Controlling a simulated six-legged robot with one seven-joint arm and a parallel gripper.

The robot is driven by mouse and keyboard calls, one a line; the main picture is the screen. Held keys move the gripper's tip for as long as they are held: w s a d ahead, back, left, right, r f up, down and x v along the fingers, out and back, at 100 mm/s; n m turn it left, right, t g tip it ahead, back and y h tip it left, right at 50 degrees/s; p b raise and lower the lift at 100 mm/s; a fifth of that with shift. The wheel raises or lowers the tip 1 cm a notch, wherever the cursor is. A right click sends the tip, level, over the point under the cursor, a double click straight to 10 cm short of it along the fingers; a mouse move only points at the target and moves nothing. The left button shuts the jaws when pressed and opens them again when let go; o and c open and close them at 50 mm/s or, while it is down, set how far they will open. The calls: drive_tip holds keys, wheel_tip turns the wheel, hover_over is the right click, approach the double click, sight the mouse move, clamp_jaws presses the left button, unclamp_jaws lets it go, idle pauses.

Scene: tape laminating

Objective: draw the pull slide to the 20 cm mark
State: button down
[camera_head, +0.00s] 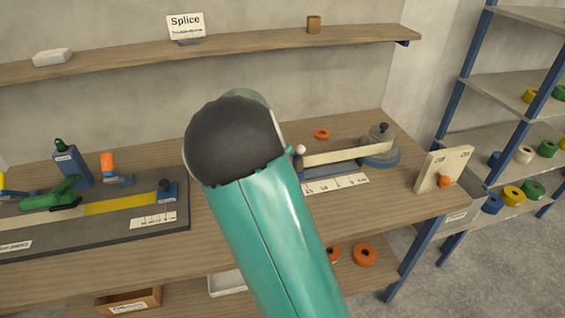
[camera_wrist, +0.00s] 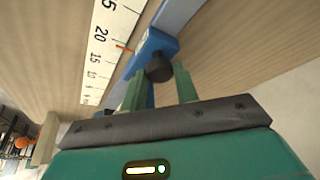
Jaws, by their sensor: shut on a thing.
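In the wrist view, my gripper (camera_wrist: 160,80) has its two green fingers on either side of the black knob (camera_wrist: 159,67) of the blue pull slide (camera_wrist: 154,44) and is shut on it. The slide sits on a blue rail beside a white ruler (camera_wrist: 94,70). A short red-orange line (camera_wrist: 122,46) lies beside the figure 20, close to the slide's block. I cannot tell whether the line belongs to the ruler or the slide. In the body view, the ruler (camera_head: 335,184) shows to the right of my arm. My arm hides the gripper and slide there.
A pale tape strip (camera_head: 342,157) runs to a grey round reel (camera_head: 379,152) on the bench. An upright board (camera_head: 442,168) stands at the right end. A grey fixture with a green tool (camera_head: 55,193) lies at left. A wooden shelf (camera_head: 240,47) runs above.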

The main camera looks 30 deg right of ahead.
drive_tip(key=c, duration=1.1)
unclamp_jaws()
drive_tip(key=shift+o, duration=0.2)
drive_tip(key=shift+r, duration=0.1)
drive_tip(key=v, duration=1.3)
drive_tip(key=shift+r, duration=0.3)
drive_tip(key=shift+s+a, duration=0.2)
drive_tip(key=s+a+r+n+t+y, duration=0.1)
drive_tip(key=s+a+n+y, duration=0.1)
drive_tip(key=s+a+n, duration=0.4)
drive_tip(key=s+a+r+n+t+y, duration=0.2)
drive_tip(key=s+a+n, duration=0.4)
drive_tip(key=s+a, duration=0.6)
drive_tip(key=s, duration=0.7)
drive_tip(key=shift+a+r+n+t, duration=0.25)
drive_tip(key=shift+n+t, duration=0.05)
